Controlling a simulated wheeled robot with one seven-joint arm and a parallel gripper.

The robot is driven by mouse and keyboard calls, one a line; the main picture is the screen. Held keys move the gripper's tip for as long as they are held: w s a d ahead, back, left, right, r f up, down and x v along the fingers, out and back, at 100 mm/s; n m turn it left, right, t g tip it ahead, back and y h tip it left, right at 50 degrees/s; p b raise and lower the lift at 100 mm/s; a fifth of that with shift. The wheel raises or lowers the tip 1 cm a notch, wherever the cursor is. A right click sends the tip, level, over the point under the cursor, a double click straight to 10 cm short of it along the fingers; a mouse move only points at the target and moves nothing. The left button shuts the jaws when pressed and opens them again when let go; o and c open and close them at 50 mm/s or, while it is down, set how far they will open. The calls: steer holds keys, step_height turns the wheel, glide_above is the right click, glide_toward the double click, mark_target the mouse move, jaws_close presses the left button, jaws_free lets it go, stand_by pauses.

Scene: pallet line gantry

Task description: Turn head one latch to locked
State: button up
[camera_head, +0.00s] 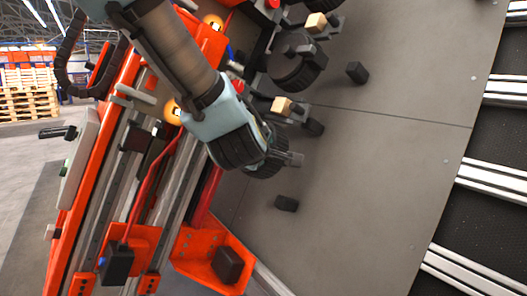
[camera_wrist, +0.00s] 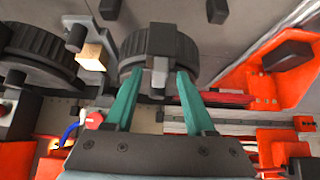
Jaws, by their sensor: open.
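A dark ribbed round head (camera_wrist: 158,45) stands in the upper middle of the wrist view, with a light grey latch tab (camera_wrist: 159,72) on its near face. My gripper (camera_wrist: 159,76) is open. Its two teal fingers stand either side of the tab, with visible gaps; I cannot tell whether they reach its depth. In the head view my gripper (camera_head: 270,152) is over this head beside the orange gantry, and my wrist hides most of the head and the latch. No lock marking is readable.
A second ribbed head (camera_head: 295,62) stands farther up the gantry. A tan block (camera_head: 282,105) sits between the heads. Small dark blocks (camera_head: 286,203) lie on the grey panel (camera_head: 370,170). An orange bracket (camera_head: 208,250) with a dark block is below. The panel's middle is mostly clear.

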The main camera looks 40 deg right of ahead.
steer(key=p+v, duration=0.2)
steer(key=v, duration=0.8)
steer(key=shift+s+a, duration=0.2)
steer(key=shift+a, duration=0.1)
steer(key=shift+r, duration=0.1)
